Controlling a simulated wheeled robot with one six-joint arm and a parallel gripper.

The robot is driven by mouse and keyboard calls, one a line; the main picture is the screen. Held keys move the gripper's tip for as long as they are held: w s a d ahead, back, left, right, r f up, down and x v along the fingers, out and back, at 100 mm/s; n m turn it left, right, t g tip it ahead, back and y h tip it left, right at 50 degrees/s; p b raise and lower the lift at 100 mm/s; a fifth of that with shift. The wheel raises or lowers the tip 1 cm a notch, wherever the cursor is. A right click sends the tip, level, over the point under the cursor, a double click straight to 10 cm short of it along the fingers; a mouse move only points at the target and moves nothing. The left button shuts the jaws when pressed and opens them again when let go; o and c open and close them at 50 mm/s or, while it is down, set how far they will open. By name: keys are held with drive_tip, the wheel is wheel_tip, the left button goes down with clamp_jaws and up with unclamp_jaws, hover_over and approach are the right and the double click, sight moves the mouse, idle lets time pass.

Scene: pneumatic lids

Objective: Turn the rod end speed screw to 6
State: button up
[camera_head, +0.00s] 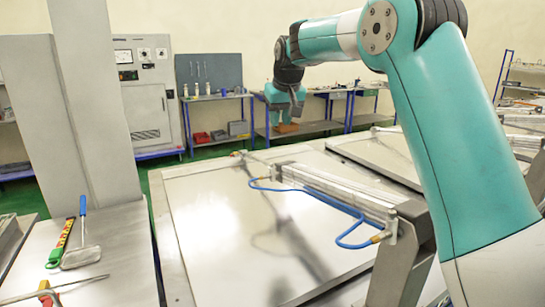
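A pneumatic cylinder (335,190) lies along the top of a large pale lid (215,225), with blue hoses (315,196) looping beside it. Its thin rod seems to be at the far left end, near a small bracket (240,154). Brass-coloured hose fittings show at the far end (253,182) and the near end (381,237). The rod end speed screw and any number on it are too small to make out. My gripper (296,112) hangs at the end of my teal arm, in the picture above the far end of the cylinder. Its fingers are too small and dark to read.
A metal table (110,265) at left holds a blue-handled scraper (82,240) and a red-yellow tool with a green ring (60,243). A grey control cabinet (147,95) and blue-framed benches (218,97) stand behind. More lids lie at right.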

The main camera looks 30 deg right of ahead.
sight(272, 164)
drive_tip(key=p+x, duration=0.3)
drive_tip(key=x, duration=1.3)
drive_tip(key=shift+s+a+p, duration=0.15)
drive_tip(key=shift+a+p, duration=0.05)
drive_tip(key=shift+p, duration=0.2)
clamp_jaws()
